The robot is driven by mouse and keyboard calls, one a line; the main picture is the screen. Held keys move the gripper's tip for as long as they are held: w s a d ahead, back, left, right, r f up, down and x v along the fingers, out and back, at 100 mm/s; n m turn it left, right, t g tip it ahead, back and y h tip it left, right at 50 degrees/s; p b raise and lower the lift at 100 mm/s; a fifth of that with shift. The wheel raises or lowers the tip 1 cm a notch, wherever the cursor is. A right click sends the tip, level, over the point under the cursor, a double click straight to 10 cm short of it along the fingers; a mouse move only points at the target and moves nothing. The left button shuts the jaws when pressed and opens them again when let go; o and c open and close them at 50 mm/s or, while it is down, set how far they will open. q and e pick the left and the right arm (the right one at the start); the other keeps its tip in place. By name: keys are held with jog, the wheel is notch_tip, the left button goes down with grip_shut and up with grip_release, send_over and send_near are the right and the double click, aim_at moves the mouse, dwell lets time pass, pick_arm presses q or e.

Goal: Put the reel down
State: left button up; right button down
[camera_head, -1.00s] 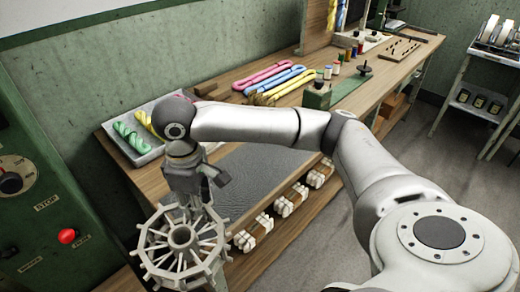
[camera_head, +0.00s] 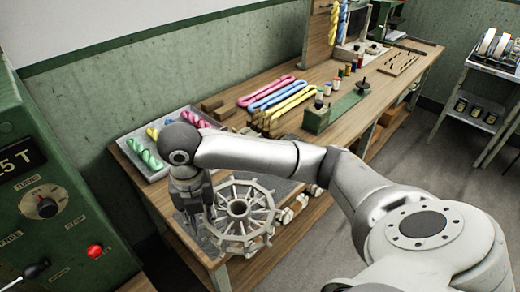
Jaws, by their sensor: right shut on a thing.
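The reel (camera_head: 240,209) is a pale grey spoked wheel with a round hub. It is at the near left end of the wooden workbench, over the grey mat (camera_head: 273,180). I cannot tell whether it touches the mat. My right gripper (camera_head: 207,222) points down at the reel's left side and is shut on it; its fingertips are partly hidden. My left gripper is not in view.
A tray of coloured skeins (camera_head: 157,172) sits just behind my wrist. Pink, blue and yellow skeins (camera_head: 279,97) and a green block (camera_head: 316,118) lie farther along the bench. A green machine (camera_head: 66,200) with a red button stands at the left.

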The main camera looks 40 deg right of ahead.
jog(key=n, duration=0.1)
jog(key=r+n+p, duration=0.1)
jog(key=n, duration=0.1)
jog(key=shift+s+a+r, duration=0.1)
jog(key=shift+s, duration=0.1)
jog(key=shift+w+n, duration=0.1)
jog(key=shift+n, duration=0.3)
jog(key=w+d+f+p, duration=0.1)
jog(key=w+d+f, duration=0.2)
jog(key=w+d+f+p, duration=0.1)
jog(key=w+d+f, duration=0.1)
jog(key=w+f, duration=0.1)
jog(key=w+d+f+p, duration=0.1)
jog(key=w+d+f, duration=0.2)
jog(key=w+f, duration=0.1)
jog(key=shift+w+d+p, duration=0.3)
jog(key=shift+w+p, duration=0.05)
jog(key=shift+w, duration=0.05)
notch_tip(320, 180, down, 3)
jog(key=shift+f, duration=0.1)
jog(key=c, duration=1.1)
grip_release()
jog(key=shift+c, duration=0.2)
